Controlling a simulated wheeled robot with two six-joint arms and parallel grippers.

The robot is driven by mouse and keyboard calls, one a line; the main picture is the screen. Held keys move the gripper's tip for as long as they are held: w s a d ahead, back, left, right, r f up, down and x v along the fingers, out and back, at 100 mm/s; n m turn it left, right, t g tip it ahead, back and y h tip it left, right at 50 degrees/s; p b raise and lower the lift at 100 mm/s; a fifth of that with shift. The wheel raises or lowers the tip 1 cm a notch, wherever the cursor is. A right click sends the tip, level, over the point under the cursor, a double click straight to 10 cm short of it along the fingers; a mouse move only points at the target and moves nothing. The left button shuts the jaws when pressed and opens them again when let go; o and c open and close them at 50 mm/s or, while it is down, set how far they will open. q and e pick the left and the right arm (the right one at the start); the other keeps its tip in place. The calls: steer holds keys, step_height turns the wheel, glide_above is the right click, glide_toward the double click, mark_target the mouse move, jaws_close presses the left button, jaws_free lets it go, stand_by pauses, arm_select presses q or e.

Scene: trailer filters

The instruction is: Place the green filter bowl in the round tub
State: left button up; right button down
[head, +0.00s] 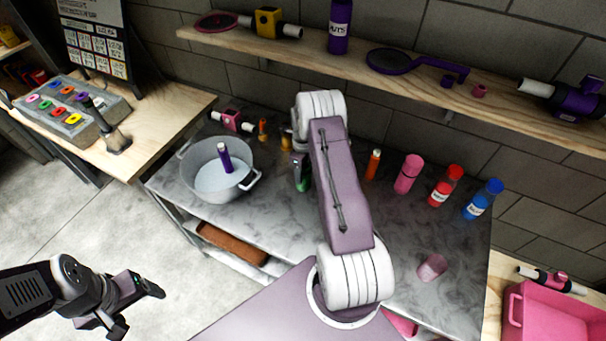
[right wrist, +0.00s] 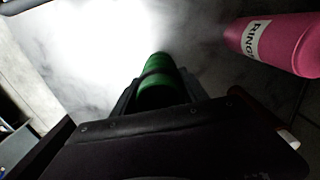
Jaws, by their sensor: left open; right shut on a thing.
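The green filter bowl (right wrist: 160,88) is between the fingers of my right gripper (right wrist: 160,95) in the right wrist view. In the head view a small part of the green bowl (head: 303,185) shows beside my right arm, which hides most of that gripper. The bowl is above or at the grey counter, right of the round tub; I cannot tell if it touches the counter. The round tub (head: 187,160) is a grey two-handled pot at the counter's left, with a purple bottle (head: 224,157) standing in it. My left gripper (head: 139,309) is open and empty over the floor at lower left.
Right of my arm stand an orange bottle (head: 373,165), a pink bottle (head: 408,174), a red bottle (head: 446,186) and a blue bottle (head: 483,199). A pink cup (head: 432,267) lies nearer. A pink crate (head: 514,315) is at lower right. A shelf (head: 330,48) runs above.

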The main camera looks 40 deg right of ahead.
steer(key=s+a+r+b, duration=0.3)
steer(key=s+r, duration=0.8)
steer(key=shift+a, duration=0.35)
